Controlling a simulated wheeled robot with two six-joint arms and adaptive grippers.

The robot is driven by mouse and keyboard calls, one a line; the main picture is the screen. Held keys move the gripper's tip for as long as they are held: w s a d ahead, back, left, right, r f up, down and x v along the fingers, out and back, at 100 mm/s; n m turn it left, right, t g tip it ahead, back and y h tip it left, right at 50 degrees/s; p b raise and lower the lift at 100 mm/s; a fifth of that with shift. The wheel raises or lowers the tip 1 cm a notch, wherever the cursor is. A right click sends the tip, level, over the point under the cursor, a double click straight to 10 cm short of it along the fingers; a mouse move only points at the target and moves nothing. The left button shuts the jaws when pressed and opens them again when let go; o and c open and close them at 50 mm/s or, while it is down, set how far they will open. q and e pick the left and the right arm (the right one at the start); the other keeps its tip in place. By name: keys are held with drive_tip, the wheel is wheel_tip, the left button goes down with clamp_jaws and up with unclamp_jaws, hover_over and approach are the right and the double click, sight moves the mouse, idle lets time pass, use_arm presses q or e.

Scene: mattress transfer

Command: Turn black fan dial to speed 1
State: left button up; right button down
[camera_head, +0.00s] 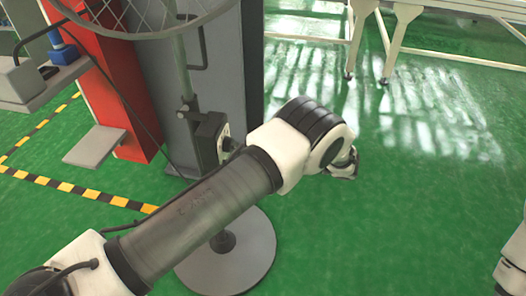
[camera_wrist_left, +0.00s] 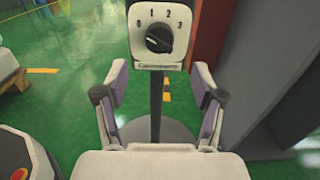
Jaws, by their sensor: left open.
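The black fan dial (camera_wrist_left: 158,40) is on a white panel (camera_wrist_left: 140,50) marked 0, 1, 2 and 3, at the top middle of the left wrist view. I cannot tell which number its pointer faces. My left gripper (camera_wrist_left: 160,88) is open and empty, its two fingers apart below the panel, left and right of the fan pole in the picture. In the head view the control box (camera_head: 209,138) is on the pole, and its dial face is mostly turned away. My right gripper is out of view.
The fan's wire cage (camera_head: 150,18) is at the top and its round grey base (camera_head: 235,262) on the green floor. A red column (camera_head: 115,75) and a grey pillar (camera_head: 225,60) stand behind. Floor to the right is clear up to the pale table legs (camera_head: 395,40).

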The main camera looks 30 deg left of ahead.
sight(231, 145)
use_arm(q)
drive_tip(key=x, duration=0.8)
drive_tip(key=shift+d, duration=0.1)
drive_tip(key=c, duration=1.1)
